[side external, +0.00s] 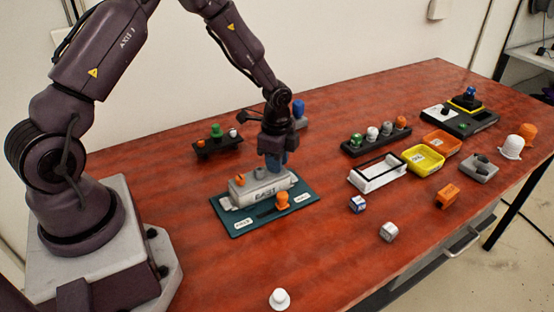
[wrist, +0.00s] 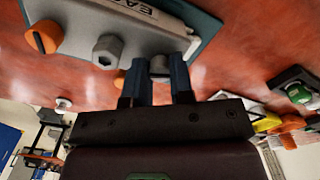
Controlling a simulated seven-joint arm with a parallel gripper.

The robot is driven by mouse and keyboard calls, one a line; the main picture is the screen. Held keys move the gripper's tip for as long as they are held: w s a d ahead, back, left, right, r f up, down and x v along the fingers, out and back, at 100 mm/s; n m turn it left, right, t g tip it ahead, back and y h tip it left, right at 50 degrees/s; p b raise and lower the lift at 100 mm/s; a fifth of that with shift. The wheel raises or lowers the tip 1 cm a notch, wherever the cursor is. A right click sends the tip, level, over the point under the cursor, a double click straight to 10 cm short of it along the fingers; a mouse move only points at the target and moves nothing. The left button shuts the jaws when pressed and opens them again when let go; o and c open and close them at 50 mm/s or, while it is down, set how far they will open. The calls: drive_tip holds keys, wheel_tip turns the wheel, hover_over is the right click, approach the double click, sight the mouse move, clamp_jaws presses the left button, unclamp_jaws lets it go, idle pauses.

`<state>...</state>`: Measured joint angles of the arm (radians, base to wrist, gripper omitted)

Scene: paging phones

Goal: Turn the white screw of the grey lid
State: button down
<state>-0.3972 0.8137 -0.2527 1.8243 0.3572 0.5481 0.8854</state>
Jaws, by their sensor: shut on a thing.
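The grey lid (side external: 268,188), lettered EAST, lies on a teal board (side external: 235,225). It also shows in the wrist view (wrist: 150,27), at the top. My gripper (side external: 275,165) points down at the lid's far side, with blue fingers. In the wrist view the fingers (wrist: 157,77) stand on either side of a pale screw head (wrist: 160,65) on the lid and are shut on it. The fingers hide part of that screw. A hexagonal pale knob (wrist: 107,50) sits beside it, clear of the fingers.
A black rack with coloured knobs (side external: 216,142) is behind left. A white frame (side external: 377,173), a yellow tray (side external: 423,158) and loose cubes (side external: 357,204) lie to the right. Front left table is mostly clear.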

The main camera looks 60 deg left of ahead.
drive_tip(key=n, duration=0.3)
drive_tip(key=shift+n, duration=0.4)
drive_tip(key=n, duration=0.3)
drive_tip(key=shift+n, duration=0.3)
drive_tip(key=n, duration=0.6)
drive_tip(key=shift+n, duration=0.4)
drive_tip(key=c, duration=1)
unclamp_jaws()
wheel_tip(320, 180, up, 13)
